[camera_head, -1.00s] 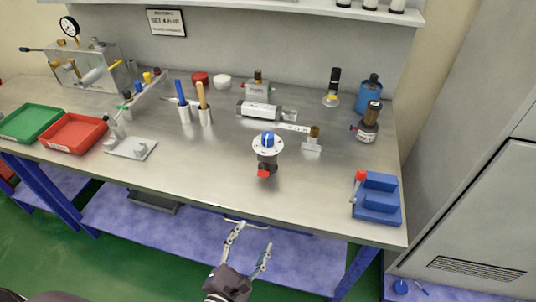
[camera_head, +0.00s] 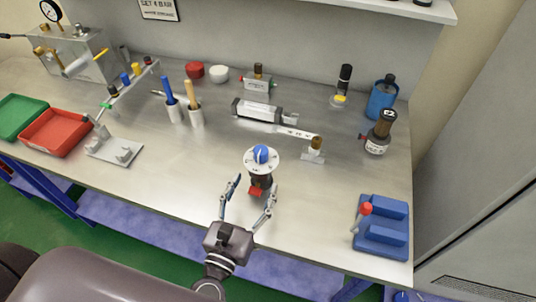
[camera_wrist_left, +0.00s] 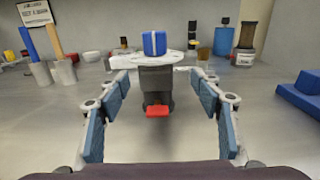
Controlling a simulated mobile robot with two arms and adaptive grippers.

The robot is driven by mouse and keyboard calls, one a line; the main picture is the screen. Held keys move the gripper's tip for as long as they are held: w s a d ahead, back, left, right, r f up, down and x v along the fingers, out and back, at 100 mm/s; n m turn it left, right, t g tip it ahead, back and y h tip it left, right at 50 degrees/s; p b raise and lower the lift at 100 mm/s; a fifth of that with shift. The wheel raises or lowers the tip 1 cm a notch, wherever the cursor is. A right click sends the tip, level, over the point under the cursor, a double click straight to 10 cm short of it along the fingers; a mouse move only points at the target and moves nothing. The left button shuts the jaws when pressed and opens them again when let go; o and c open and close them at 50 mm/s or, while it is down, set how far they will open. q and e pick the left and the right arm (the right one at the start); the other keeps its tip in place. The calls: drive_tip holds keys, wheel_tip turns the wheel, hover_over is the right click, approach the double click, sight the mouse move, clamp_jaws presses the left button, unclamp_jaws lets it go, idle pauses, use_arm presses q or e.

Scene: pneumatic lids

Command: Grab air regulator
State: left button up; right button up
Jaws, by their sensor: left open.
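What looks like the air regulator (camera_head: 262,162) stands upright on the workbench near its front edge. It has a blue knob, a round white dial plate, a dark body and a red part at the front. My left gripper (camera_head: 252,187) is open and empty, its fingers on either side of the dark body, below the dial plate. In the left wrist view the regulator (camera_wrist_left: 156,89) stands centred between the blue-padded fingers (camera_wrist_left: 160,85), with gaps on both sides. My right gripper is not in view.
A blue holder (camera_head: 383,228) with a red-tipped lever stands to the right. A small brown-topped fitting (camera_head: 314,150) and a grey cylinder (camera_head: 262,112) are behind the regulator. Red (camera_head: 56,133) and green trays lie far left. The bench front between is clear.

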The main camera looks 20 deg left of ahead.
sight(261, 164)
use_arm(q)
drive_tip(key=shift+w, duration=0.55)
drive_tip(key=shift+w+r+p, duration=0.1)
drive_tip(key=shift+w+p, duration=0.25)
drive_tip(key=shift+w+r+p, duration=0.2)
drive_tip(key=shift+w+p, duration=0.4)
drive_tip(key=shift+w, duration=0.15)
drive_tip(key=w, duration=0.1)
drive_tip(key=w+p, duration=0.1)
drive_tip(key=shift+w+a+f, duration=0.15)
drive_tip(key=shift+w, duration=0.25)
drive_tip(key=shift+w+f+p, duration=0.2)
drive_tip(key=shift+w+p, duration=0.15)
drive_tip(key=shift+w, duration=0.5)
drive_tip(key=c, duration=1.5)
drive_tip(key=shift+o, duration=0.2)
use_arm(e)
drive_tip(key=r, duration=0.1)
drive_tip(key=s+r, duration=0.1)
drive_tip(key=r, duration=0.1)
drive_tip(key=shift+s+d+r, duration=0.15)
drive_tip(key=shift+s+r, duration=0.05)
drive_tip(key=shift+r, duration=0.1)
